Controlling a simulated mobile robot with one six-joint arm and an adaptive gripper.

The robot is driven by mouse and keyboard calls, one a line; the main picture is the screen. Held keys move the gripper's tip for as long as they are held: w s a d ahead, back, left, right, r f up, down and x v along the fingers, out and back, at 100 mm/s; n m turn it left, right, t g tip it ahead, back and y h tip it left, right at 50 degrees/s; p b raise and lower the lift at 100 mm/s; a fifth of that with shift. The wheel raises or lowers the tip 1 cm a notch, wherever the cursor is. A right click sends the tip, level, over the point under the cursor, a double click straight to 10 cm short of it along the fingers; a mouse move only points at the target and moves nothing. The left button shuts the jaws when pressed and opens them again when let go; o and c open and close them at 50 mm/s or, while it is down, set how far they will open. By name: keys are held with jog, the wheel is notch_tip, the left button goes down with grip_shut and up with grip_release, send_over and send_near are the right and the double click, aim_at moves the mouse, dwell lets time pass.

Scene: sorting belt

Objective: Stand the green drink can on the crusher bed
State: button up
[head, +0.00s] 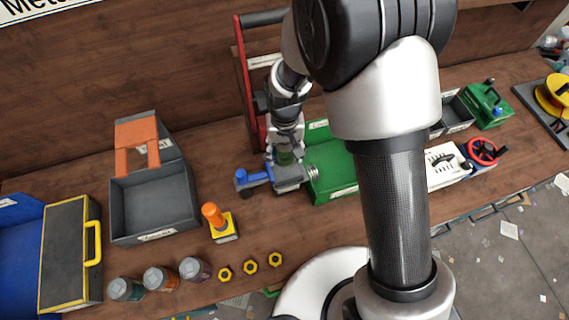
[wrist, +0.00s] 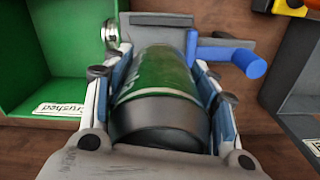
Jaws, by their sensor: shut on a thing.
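The green drink can (wrist: 155,75) is between the fingers of my gripper (wrist: 157,85), which is shut on it. In the wrist view the crusher's grey body (wrist: 155,22) lies just beyond the can's far end, with the blue handle (wrist: 240,60) to the right. The can's far end is hidden, so I cannot tell whether it touches the bed.
A green bin labelled crushed (wrist: 45,60) stands close beside the crusher. A red-framed rack (head: 243,85) rises behind my gripper. A grey bin (head: 150,205), an orange-handled tool on a yellow base (head: 218,222) and several cans (head: 160,278) are to the left.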

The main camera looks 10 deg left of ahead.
jog(key=shift+f+b, duration=0.45)
jog(key=shift+f, duration=2.75)
jog(key=shift+f, duration=0.2)
jog(key=o, duration=0.8)
jog(key=shift+c, duration=0.2)
jog(key=shift+r, duration=0.15)
